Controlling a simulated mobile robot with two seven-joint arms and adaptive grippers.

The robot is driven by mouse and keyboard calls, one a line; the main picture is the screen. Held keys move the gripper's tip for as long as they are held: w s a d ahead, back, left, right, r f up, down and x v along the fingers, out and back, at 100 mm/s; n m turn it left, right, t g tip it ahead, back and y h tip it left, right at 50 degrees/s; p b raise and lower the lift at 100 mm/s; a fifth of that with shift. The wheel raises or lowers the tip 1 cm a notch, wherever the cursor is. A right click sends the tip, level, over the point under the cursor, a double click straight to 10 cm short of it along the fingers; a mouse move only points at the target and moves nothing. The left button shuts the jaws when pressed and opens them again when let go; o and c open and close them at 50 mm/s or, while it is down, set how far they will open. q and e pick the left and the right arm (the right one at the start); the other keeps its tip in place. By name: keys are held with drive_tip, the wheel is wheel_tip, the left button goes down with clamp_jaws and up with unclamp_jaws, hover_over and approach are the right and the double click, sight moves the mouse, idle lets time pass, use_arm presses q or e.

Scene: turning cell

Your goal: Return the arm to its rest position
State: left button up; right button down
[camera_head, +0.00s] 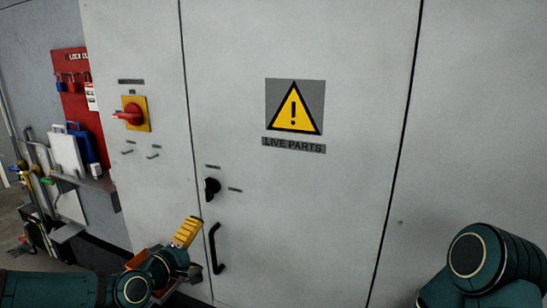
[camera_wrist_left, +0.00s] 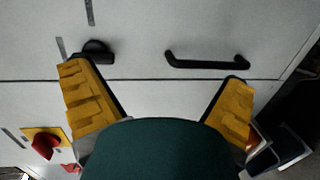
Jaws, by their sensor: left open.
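My left gripper (camera_head: 187,233) is in the lower left of the head view, in front of the grey cabinet (camera_head: 340,210). One ribbed yellow finger shows clearly there; the other is hard to make out. In the left wrist view the two yellow fingers of my left gripper (camera_wrist_left: 158,76) are spread wide with nothing between them. The black door handle (camera_wrist_left: 207,62) and a black knob (camera_wrist_left: 95,52) lie beyond the fingertips. I cannot tell the exact gap to the door. My right arm (camera_head: 485,265) shows only as a dark green link at lower right; its gripper is out of view.
A red rotary switch (camera_head: 130,114) on a yellow plate sits on the cabinet's left panel. A yellow warning sign (camera_head: 294,107) is on the door. At the left, a red lockout board (camera_head: 72,90) hangs above a shelf (camera_head: 95,183) with clipboards.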

use_arm(q)
drive_tip(key=s+d+f+m+g, duration=0.2)
drive_tip(key=s+d+f+g, duration=0.15)
drive_tip(key=f, duration=0.35)
drive_tip(key=s+d+f+m+g, duration=0.2)
drive_tip(key=s+d+f, duration=0.15)
drive_tip(key=f, duration=0.45)
drive_tip(key=s+d+f+m+g, duration=0.2)
drive_tip(key=s+d+f, duration=0.15)
drive_tip(key=f, duration=0.35)
drive_tip(key=s+f+m+g+y, duration=0.2)
drive_tip(key=s+f+m+g, duration=0.3)
drive_tip(key=s+f, duration=0.6)
drive_tip(key=shift+s+a+y, duration=0.15)
drive_tip(key=shift+s+y, duration=0.15)
drive_tip(key=shift+s, duration=0.25)
